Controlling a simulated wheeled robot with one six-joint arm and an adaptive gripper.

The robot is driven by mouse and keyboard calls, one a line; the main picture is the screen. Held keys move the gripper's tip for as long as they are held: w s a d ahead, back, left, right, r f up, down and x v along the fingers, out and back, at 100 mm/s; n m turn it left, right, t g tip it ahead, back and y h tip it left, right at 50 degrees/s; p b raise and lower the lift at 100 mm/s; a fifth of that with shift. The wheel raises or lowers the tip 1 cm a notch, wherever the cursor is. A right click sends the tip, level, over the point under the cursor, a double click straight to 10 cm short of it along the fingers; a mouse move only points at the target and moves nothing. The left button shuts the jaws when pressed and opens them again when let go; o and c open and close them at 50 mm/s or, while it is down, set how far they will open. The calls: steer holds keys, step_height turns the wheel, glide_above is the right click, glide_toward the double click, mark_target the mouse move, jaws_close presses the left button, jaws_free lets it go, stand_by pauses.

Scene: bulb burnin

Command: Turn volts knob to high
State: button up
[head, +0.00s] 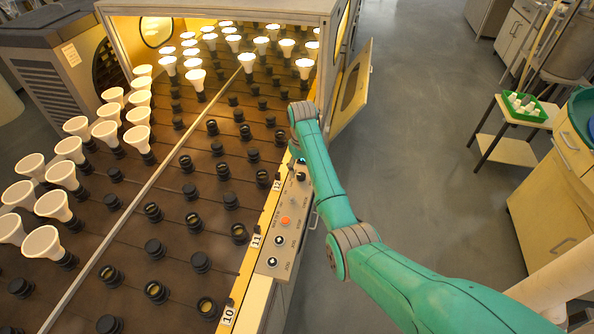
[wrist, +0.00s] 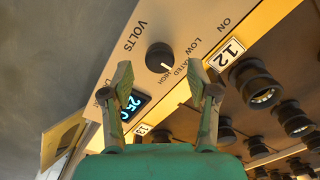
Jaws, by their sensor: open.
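The volts knob (wrist: 159,57) is a round black knob on a light grey panel, beside the printed word VOLTS. LOW, RATED and HIGH are printed around it. A small white mark shows at its edge, on the side toward RATED and HIGH; I cannot tell exactly which label it meets. My gripper (wrist: 161,83) is open and empty. In the wrist view its two fingers stand on either side of the knob's line, with the knob seen beyond the fingertips and apart from them.
A lit display (wrist: 133,104) sits beside the knob. The control panel (head: 265,262) also carries an orange button (head: 285,220) and other knobs. Left of it the rack deck (head: 130,220) holds many sockets and lit bulbs. An open door (head: 352,90) stands behind my arm.

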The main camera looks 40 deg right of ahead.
mark_target(301, 177)
steer(key=shift+f, duration=1.35)
steer(key=shift+c, duration=0.3)
jaws_close()
steer(key=m, duration=0.3)
steer(key=shift+m, duration=2.4)
